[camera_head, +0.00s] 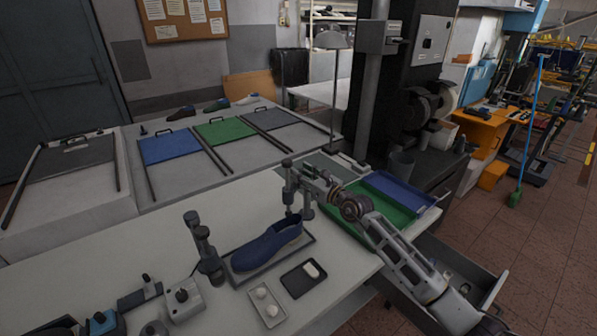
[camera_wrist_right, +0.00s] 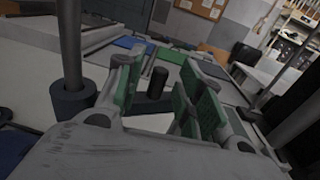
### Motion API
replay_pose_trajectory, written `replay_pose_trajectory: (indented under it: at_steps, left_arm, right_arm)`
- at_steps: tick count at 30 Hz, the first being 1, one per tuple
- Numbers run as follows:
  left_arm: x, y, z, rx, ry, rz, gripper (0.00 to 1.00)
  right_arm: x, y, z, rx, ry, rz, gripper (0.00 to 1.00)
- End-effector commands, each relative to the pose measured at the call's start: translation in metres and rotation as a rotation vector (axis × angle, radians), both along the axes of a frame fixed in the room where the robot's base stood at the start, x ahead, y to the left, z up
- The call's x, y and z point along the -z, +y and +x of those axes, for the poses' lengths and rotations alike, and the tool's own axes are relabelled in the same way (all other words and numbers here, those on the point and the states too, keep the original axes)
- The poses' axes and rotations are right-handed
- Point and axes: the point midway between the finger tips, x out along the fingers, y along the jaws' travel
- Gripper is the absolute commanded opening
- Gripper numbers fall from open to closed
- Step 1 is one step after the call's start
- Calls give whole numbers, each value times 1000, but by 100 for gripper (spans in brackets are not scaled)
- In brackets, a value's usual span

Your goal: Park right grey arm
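My right gripper (camera_head: 316,184) is at the grey clamp post (camera_head: 289,187) behind the blue shoe (camera_head: 267,246). In the right wrist view its two green-padded fingers (camera_wrist_right: 160,95) stand apart, with a dark upright knob (camera_wrist_right: 157,83) in the gap between them. I see no finger touching the knob. A grey post (camera_wrist_right: 70,45) with a dark collar rises left of the fingers. The fixture's grey arm is mostly hidden in the head view. The shoe rests on a dark tray. Another clamp post (camera_head: 206,247) stands left of the shoe. My left gripper is not in view.
A small black tray (camera_head: 303,279) and a light tray with round pieces (camera_head: 267,304) lie in front of the shoe. Green (camera_head: 388,208) and blue (camera_head: 400,191) trays are under and beyond my right arm. A lamp (camera_head: 332,41) stands behind. The table's left middle is clear.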

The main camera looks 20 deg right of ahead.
Motion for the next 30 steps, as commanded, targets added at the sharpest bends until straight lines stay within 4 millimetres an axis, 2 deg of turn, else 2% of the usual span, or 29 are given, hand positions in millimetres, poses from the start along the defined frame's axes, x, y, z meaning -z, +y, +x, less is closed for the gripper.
replay_pose_trajectory:
  at_steps: [9,22,30]
  left_arm:
    - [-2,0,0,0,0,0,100]
    - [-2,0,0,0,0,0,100]
    - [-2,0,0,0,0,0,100]
  right_arm:
    - [0,8,17,0,0,-1,37]
    - [0,9,19,0,-1,0,37]
    - [0,9,19,0,0,-1,4]
